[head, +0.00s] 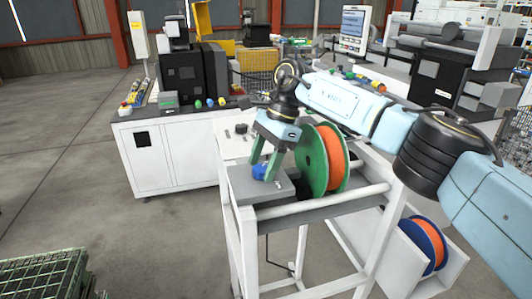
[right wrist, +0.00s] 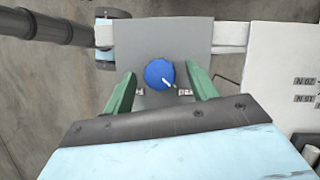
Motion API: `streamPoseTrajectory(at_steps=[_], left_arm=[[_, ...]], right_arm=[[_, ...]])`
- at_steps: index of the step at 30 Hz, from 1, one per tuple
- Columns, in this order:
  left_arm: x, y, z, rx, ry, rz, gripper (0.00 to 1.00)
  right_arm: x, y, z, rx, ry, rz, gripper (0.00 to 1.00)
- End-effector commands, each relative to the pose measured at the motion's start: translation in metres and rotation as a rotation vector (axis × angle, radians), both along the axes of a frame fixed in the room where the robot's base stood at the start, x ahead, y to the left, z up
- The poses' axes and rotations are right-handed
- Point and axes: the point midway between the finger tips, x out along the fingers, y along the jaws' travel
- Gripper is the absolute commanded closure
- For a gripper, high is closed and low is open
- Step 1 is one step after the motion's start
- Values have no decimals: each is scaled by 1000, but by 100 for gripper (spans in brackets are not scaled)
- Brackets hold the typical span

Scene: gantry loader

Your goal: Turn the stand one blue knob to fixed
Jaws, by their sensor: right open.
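The blue knob (right wrist: 159,74) sits on a grey plate (right wrist: 190,34) in the right wrist view, with a white pointer mark toward its lower right. Small labels lie on the plate to either side below it, too small to read. My right gripper (right wrist: 160,92) is open, with one green finger on each side of the knob and a gap to each. In the head view my right gripper (head: 267,172) points down at the grey box top (head: 235,183) of the white stand, and the blue knob (head: 259,172) shows between its fingers, partly hidden. My left gripper is not in view.
A green-flanged spool with orange filament (head: 334,157) stands on the stand right beside my gripper. A blue and orange spool (head: 425,244) sits lower right. A white cabinet (head: 175,155) with machines stands behind left. A green crate (head: 45,275) is at the lower left. Floor left of the stand is clear.

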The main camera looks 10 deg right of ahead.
Motion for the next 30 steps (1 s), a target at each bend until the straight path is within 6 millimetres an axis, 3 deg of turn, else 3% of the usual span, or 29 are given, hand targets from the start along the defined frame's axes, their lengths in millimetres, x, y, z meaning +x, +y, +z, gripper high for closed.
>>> streamPoseTrajectory(at_steps=[5, 10, 19, 30], left_arm=[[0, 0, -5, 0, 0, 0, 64], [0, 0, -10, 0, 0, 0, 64], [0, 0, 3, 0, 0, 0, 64], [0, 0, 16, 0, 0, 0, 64]], right_arm=[[3, -6, 17, 0, -3, -2, 43], [8, -20, 53, 3, -5, -3, 43], [14, -39, 106, 1, -1, -2, 43], [17, -47, 124, 0, -1, 1, 43]])
